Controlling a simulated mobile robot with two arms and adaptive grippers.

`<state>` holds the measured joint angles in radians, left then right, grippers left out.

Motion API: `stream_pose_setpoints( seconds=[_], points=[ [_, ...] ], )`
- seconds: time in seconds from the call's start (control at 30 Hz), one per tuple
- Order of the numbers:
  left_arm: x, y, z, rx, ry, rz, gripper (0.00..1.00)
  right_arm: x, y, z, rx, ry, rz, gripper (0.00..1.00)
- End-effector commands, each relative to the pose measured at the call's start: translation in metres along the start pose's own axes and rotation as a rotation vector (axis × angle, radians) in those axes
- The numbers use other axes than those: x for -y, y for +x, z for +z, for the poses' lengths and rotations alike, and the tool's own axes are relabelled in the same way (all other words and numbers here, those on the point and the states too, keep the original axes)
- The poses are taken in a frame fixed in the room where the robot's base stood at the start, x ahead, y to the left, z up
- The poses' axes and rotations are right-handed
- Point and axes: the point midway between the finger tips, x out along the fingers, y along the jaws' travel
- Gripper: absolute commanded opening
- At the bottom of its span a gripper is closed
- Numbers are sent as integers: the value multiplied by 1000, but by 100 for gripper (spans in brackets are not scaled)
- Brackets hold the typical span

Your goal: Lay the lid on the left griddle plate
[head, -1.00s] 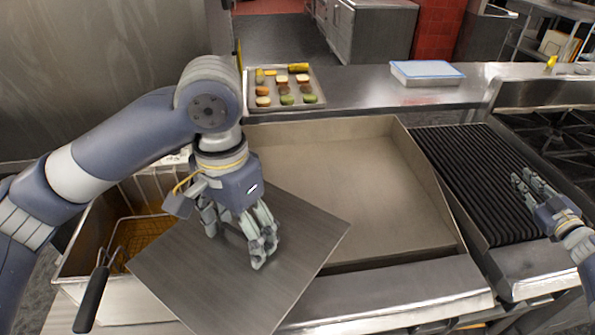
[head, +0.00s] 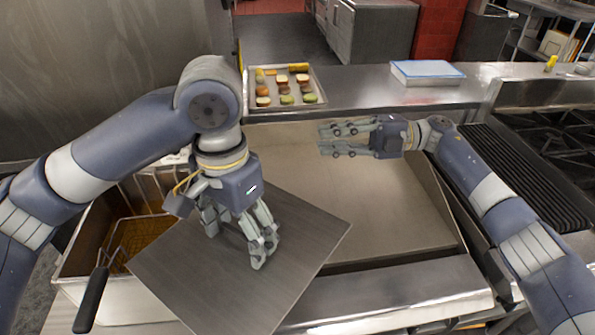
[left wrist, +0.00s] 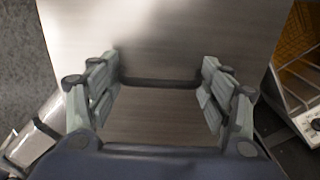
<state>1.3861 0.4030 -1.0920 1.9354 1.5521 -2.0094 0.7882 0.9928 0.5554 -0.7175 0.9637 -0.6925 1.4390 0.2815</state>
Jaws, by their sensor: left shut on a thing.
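The lid (head: 185,275) is a flat, square grey metal sheet, tilted, over the front left. It spans the corner between the fryer and the flat griddle. My left gripper (head: 262,250) is above it, shut on it. In the left wrist view a dark bar on the lid (left wrist: 160,42) lies between the fingers of my left gripper (left wrist: 160,92); the exact contact is hard to see. The left griddle plate (head: 385,205) is a bare, flat, beige surface with raised walls, partly hidden by the lid and my right arm. My right gripper (head: 335,140) is open and empty above its back part.
A fryer with a wire basket (head: 140,235) and black handle (head: 90,300) stands left. A ribbed black grill (head: 525,170) is at right, partly behind my right arm. A tray (head: 255,104) of food and a blue-topped box (head: 428,72) sit on the back counter.

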Motion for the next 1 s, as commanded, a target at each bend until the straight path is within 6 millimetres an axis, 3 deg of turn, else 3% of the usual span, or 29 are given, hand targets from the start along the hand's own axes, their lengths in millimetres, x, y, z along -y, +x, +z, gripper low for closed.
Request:
stream_pose_setpoints(
  seconds=[0.03, 0.1, 0.3, 0.67, 1.0],
  points=[
    [0, -1, 0, -1, 0, 0, 34, -7, 25, -18, -99, -63, -60, 19],
    [0, -1, 0, -1, 0, 0, 34, -7, 49, -43, -229, -140, -141, 19],
    [0, -1, 0, -1, 0, 0, 34, 0, 81, -95, -508, -285, -314, 19],
    [0, -1, 0, -1, 0, 0, 34, 13, 97, -124, -636, -339, -390, 19],
    [0, -1, 0, -1, 0, 0, 34, 41, 145, -155, -633, -338, -388, 19]
  ],
)
